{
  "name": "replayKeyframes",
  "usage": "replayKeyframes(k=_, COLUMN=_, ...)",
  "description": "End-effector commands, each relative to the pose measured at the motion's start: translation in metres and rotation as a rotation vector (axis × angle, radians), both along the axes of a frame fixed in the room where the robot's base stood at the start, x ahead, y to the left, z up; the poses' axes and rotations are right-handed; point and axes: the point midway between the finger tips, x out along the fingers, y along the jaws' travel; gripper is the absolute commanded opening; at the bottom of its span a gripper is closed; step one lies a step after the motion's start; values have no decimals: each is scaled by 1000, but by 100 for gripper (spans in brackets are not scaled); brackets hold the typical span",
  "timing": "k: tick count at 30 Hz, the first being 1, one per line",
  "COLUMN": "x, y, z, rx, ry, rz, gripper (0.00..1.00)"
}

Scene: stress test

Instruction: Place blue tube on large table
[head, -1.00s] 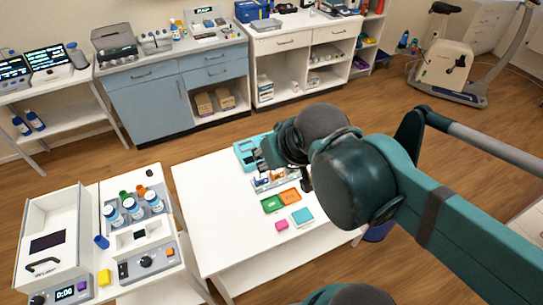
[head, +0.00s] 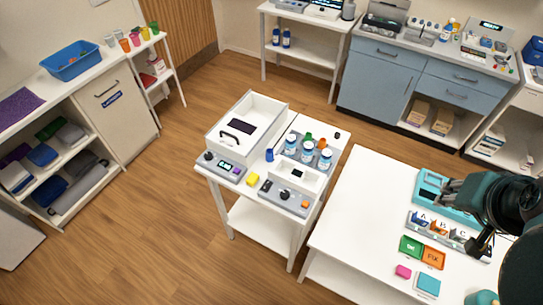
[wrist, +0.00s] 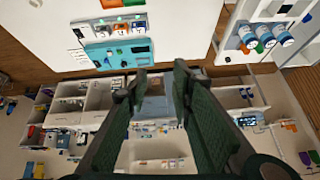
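A short blue tube (head: 270,155) stands on the small white cart (head: 262,236), in front of the right end of the white lidded device, in the head view. I cannot pick it out in the wrist view. The large table (head: 352,215) is the white table to the right of the cart; its top also shows in the wrist view (wrist: 185,45). My gripper (wrist: 160,75) is open, with an empty gap between its fingers. In the head view it is over the right part of the large table, far from the tube, and my arm hides part of that side.
On the large table are a teal case (head: 432,183), a rack marked A, B, C (head: 420,219), green (head: 411,246) and orange (head: 433,257) trays, and pink and teal blocks. The table's left part is clear. Several bottles (head: 308,152) and a yellow block (head: 252,179) share the cart.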

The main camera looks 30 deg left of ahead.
Motion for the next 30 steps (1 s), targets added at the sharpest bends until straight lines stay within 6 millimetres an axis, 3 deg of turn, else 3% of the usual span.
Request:
replayKeyframes(k=14, x=55, y=62, z=8, rx=152, ry=118, rz=-182, gripper=24)
replayKeyframes(k=30, x=111, y=148, z=-4, rx=269, ry=253, rz=-419, gripper=24)
